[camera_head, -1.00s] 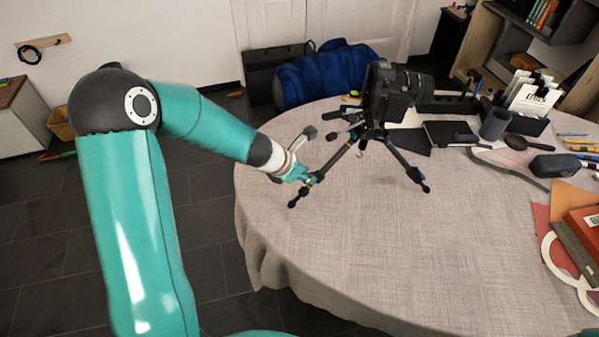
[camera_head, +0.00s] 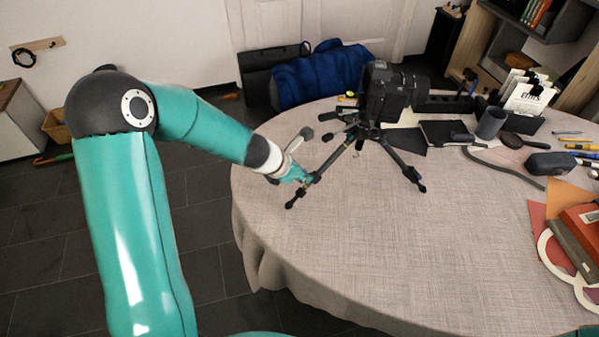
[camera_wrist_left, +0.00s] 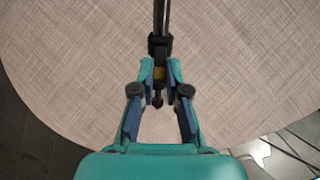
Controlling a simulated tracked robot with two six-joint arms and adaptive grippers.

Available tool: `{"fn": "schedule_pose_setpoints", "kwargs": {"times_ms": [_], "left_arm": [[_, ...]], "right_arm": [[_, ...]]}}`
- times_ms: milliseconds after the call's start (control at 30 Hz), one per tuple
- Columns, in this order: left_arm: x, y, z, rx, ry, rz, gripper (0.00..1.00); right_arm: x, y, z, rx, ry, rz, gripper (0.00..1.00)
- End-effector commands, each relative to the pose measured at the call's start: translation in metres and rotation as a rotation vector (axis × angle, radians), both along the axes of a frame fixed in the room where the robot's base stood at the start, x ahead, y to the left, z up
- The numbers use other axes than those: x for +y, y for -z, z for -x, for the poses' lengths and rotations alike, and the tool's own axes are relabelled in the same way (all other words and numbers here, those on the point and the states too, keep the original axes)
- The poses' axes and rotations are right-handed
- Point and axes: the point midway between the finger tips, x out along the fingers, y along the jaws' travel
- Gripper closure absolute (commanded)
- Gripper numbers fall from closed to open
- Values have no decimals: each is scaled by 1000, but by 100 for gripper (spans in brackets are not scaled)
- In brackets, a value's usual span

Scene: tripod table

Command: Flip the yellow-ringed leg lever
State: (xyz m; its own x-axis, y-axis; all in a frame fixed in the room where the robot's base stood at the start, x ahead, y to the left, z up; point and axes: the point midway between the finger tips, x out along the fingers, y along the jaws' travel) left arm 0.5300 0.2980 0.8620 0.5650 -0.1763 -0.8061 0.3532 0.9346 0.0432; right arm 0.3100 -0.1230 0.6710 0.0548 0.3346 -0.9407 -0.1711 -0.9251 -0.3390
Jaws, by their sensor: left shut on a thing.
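A black tripod (camera_head: 338,156) with a camera (camera_head: 390,92) on top stands with its legs spread on the round table. My left gripper (camera_head: 307,179) is at the lower part of the tripod's front-left leg. The lever's exact angle is too small to tell. My right gripper is not in view.
The table (camera_head: 400,250) is bare in front of the tripod. A dark cup (camera_head: 491,123), a grey case (camera_head: 552,164) and red books (camera_head: 581,232) lie to the right. A blue bundle (camera_head: 322,76) sits behind the table.

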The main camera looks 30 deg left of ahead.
Motion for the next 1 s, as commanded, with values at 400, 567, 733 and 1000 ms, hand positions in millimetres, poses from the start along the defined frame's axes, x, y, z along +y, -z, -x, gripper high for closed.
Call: {"fn": "schedule_pose_setpoints", "kwargs": {"times_ms": [400, 567, 733, 1000], "left_arm": [[0, -5, -3, -6, 0, 0, 98], [0, -7, -4, -6, 0, 0, 98], [0, -7, -4, -7, -1, -1, 98], [0, -9, -5, -7, -1, -1, 98]], "right_arm": [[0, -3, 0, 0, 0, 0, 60], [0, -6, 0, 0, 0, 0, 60], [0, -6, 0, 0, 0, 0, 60], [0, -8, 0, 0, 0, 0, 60]]}}
